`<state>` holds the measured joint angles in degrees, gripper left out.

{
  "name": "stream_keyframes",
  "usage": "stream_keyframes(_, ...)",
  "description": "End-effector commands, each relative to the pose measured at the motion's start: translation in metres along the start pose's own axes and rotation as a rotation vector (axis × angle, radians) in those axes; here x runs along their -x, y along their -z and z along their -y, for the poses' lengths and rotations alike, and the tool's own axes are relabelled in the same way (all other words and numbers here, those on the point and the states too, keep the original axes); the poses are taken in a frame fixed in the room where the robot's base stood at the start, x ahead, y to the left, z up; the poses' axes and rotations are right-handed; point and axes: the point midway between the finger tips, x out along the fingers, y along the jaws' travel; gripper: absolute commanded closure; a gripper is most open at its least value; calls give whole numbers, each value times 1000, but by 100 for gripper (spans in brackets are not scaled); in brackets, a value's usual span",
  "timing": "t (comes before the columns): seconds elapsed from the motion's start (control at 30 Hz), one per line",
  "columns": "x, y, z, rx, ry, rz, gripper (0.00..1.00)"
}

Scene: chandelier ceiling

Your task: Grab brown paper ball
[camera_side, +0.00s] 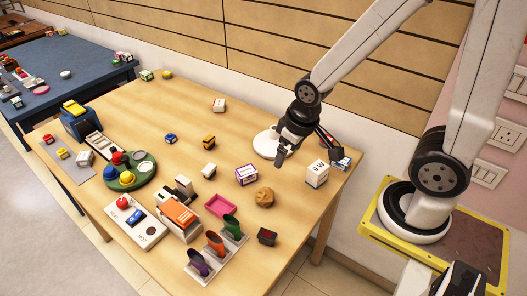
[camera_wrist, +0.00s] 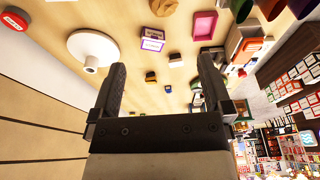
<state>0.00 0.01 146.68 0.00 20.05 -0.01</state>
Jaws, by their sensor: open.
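The brown paper ball (camera_side: 264,197) is a crumpled round lump on the wooden table, in front of and left of my gripper. In the wrist view, a brown lump at the top edge looks like the paper ball (camera_wrist: 164,7), partly cut off by the frame. My gripper (camera_side: 303,152) is open and empty, held above the table's back right part, apart from the ball. In the wrist view its two fingers (camera_wrist: 162,64) stand wide apart with nothing gripped between them.
A purple-edged box (camera_side: 246,175) stands just behind the ball, and a pink tray (camera_side: 220,206) lies to its left. A dark box (camera_side: 267,237) is in front. A white box (camera_side: 317,175) stands to the right. A white round piece (camera_side: 266,146) is behind, beside my gripper.

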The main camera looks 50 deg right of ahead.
Motion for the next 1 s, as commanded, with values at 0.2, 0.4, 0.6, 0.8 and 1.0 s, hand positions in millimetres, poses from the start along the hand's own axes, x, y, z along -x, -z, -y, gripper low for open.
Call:
stream_keyframes(0.2,-2,2,0,48,0,4,0)
stream_keyframes(0.4,-10,6,0,214,3,22,0)
stream_keyframes(0.6,-22,13,1,481,12,48,0)
stream_keyframes(0.8,-36,19,1,765,30,74,0)
stream_keyframes(1.0,-51,25,2,1049,56,95,0)
